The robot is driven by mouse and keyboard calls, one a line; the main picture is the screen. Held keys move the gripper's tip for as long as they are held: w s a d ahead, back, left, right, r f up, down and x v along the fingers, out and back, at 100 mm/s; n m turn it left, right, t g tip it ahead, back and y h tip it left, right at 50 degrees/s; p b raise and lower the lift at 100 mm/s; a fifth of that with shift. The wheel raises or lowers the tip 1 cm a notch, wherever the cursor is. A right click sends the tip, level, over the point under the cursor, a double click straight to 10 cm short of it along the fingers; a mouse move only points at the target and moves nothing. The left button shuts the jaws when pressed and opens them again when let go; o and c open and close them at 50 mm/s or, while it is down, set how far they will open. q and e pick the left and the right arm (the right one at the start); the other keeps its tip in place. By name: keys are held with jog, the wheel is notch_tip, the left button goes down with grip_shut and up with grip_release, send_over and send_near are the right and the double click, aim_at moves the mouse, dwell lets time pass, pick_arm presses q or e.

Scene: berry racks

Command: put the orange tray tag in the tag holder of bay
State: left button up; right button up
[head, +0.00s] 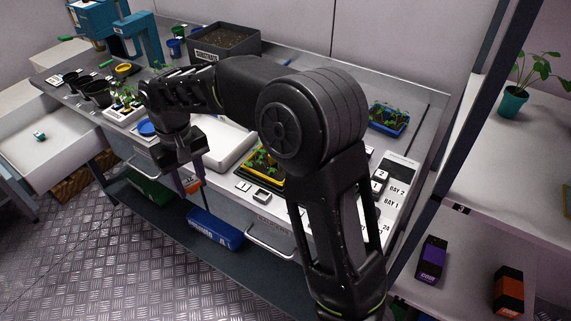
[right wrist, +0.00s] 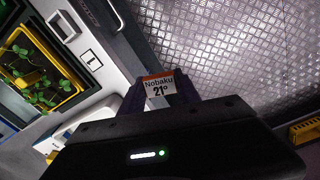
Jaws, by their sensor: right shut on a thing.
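My right gripper (head: 188,188) is shut and points down, off the front edge of the bench. It holds the orange tray tag (right wrist: 160,87), a small white card with an orange top band reading "Nobaku 21°", between its purple fingertips. A small square frame that looks like a tag holder (head: 262,195) lies on the bench front, to the right of the gripper; it also shows in the right wrist view (right wrist: 63,26). A small white plate marked "1" (right wrist: 92,58) lies beside it. The tag is apart from the holder. My left gripper is not in view.
A yellow-rimmed seedling tray (right wrist: 68,53) is behind the holder, partly hidden by my arm in the head view. A drawer handle (head: 270,244) juts out below the bench edge.

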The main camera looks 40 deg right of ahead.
jog(key=shift+s, duration=0.15)
jog(key=shift+s+d+r+n+p, duration=0.15)
jog(key=shift+d+r+n+p, duration=0.15)
jog(key=shift+d+n+p, duration=0.15)
jog(key=s+d+r+n+p, duration=0.8)
jog(key=s+d+n, duration=0.2)
jog(key=n, duration=1)
jog(key=shift+d, duration=0.7)
jog(key=shift+n, duration=0.25)
